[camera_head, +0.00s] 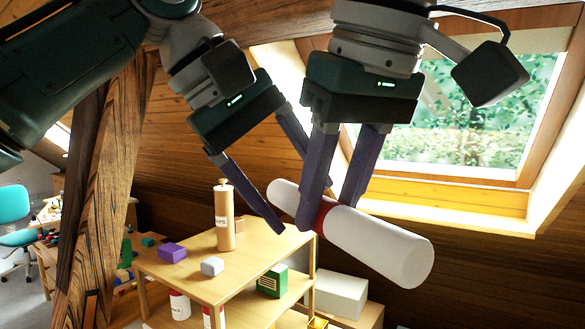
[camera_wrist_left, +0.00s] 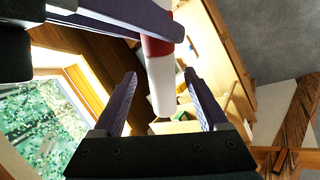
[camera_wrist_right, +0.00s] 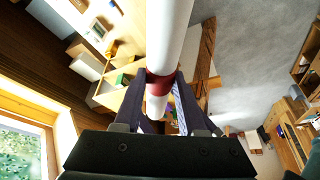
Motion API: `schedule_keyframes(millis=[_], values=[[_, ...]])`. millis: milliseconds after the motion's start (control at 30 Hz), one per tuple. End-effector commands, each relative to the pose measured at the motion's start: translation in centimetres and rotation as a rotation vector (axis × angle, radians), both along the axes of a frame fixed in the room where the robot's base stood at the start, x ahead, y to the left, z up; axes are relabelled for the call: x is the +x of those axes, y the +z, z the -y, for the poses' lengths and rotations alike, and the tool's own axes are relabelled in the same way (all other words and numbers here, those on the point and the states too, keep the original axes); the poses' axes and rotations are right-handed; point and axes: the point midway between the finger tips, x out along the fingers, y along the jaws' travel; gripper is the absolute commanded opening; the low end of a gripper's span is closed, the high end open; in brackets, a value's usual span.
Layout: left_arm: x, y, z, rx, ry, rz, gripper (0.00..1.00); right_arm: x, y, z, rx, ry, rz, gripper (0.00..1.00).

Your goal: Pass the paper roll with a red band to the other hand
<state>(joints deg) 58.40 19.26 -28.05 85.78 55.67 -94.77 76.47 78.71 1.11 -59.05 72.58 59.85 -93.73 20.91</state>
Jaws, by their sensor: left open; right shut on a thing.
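The white paper roll with a red band (camera_head: 380,246) is held in the air, tilted down to the right in the head view. My right gripper (camera_head: 328,208) is shut on it around the red band, which also shows in the right wrist view (camera_wrist_right: 160,83). My left gripper (camera_head: 292,200) is open near the roll's shorter end. In the left wrist view that end (camera_wrist_left: 161,90) appears between the two open fingers; I cannot tell whether they touch it. The right fingers hide part of the band in the head view.
A wooden shelf unit (camera_head: 205,288) stands below, carrying a tan cylinder (camera_head: 225,220), a purple block (camera_head: 172,253) and a grey block (camera_head: 212,266). A green box (camera_head: 272,281) is on its lower shelf. A timber post (camera_head: 118,170) stands at left; a roof window (camera_head: 470,110) is at right.

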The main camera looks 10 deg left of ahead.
Motion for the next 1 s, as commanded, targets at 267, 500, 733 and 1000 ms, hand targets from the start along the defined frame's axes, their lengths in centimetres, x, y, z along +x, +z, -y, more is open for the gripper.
schedule_keyframes(millis=[267,500,733,1000], values=[[0.01,-0.05,0.02,0.0,0.0,0.0,0.71,0.0,0.01,-0.01,0.0,0.0,0.0,0.0],[0.01,-0.04,-0.01,0.0,0.0,0.0,0.45,0.0,0.01,0.0,0.0,0.0,0.0,0.0],[0.03,0.01,0.02,-0.001,0.0,0.001,0.19,-0.02,0.0,-0.02,0.0,0.001,0.0,0.0],[0.04,0.07,0.06,-0.003,-0.001,0.003,0.0,-0.07,-0.04,-0.06,0.0,0.003,-0.001,0.0]])
